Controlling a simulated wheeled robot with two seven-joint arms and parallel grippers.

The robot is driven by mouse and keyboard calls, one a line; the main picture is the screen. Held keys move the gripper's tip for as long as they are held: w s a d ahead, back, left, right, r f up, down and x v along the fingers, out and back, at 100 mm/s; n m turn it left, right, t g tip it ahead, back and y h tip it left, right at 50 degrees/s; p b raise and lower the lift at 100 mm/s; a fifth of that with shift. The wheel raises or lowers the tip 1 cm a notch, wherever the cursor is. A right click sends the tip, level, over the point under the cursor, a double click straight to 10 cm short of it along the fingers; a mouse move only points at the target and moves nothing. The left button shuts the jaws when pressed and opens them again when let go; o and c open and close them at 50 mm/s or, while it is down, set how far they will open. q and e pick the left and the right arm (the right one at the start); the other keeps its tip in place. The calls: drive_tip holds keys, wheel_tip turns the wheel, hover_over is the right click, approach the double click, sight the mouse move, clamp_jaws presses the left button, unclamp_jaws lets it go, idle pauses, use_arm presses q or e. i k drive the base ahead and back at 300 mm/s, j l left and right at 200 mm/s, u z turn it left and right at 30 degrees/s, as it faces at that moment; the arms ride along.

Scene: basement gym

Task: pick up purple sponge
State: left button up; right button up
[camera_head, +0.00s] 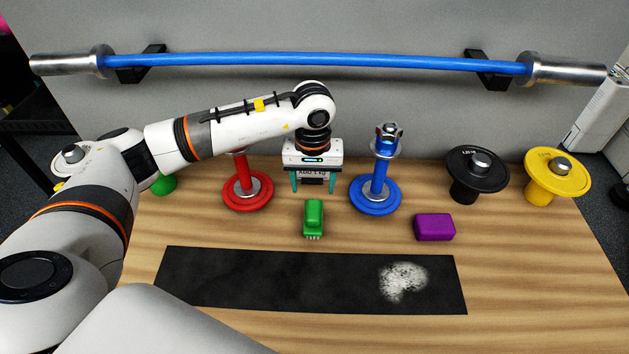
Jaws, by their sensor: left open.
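The purple sponge (434,227) lies on the wooden table, right of centre, just behind the right part of the black mat. My left gripper (312,186) points down between the red stand and the blue stand, its two teal fingers apart and empty. It is to the left of the sponge and farther back, apart from it. My left arm comes in from the left edge. My right gripper is not in view.
Black (476,170) and yellow (557,175) plate stands are back right. The black mat (250,280) bears white powder (403,281). A blue barbell (300,60) hangs behind.

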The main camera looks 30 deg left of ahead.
sight(427, 227)
drive_tip(key=k, duration=1.5)
